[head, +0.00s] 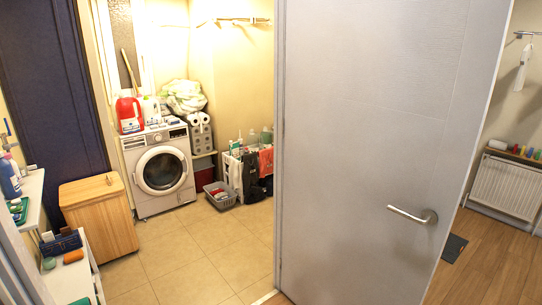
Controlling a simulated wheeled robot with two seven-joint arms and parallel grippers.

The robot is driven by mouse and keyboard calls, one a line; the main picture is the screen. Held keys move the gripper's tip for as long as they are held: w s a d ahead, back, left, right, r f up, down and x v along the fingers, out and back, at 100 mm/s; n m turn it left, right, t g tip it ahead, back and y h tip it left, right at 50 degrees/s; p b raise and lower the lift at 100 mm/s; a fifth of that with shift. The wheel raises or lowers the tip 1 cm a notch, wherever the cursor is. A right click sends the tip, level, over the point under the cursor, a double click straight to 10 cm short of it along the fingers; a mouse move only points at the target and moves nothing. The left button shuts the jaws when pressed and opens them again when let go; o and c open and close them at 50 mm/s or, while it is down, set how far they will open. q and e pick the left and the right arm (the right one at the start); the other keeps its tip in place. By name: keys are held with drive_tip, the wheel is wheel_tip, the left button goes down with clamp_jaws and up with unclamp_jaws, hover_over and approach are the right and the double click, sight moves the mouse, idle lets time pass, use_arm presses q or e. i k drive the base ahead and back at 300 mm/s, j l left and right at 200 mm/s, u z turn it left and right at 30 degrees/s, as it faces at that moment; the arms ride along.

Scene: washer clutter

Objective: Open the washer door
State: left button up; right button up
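The washer (138,157) is a white front-loader standing against the back wall of a small tiled room, left of the middle of the head view. Its round door (162,171), with dark glass and a pale ring, appears closed. Neither of my grippers shows in the head view. The washer is some distance away across the tiled floor.
A large grey door (375,120) with a lever handle (412,215) stands close on the right. A wooden hamper (98,212) stands left of the washer. A grey basket (219,195) lies on its right. Bottles and bags sit on top. Tiled floor (200,245) in front is clear.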

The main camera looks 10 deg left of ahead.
sight(140, 176)
drive_tip(key=i+u, duration=0.35)
drive_tip(key=i, duration=0.2)
drive_tip(key=i+l+u, duration=0.15)
drive_tip(key=i+u, duration=0.15)
drive_tip(key=i, duration=0.25)
drive_tip(key=i+l+u, duration=0.35)
drive_tip(key=i, duration=0.15)
drive_tip(key=i+u, duration=0.3)
drive_tip(key=i, duration=3.05)
drive_tip(key=i+z, duration=0.15)
drive_tip(key=i, duration=0.45)
drive_tip(key=i+j+z, duration=0.15)
drive_tip(key=i, duration=0.4)
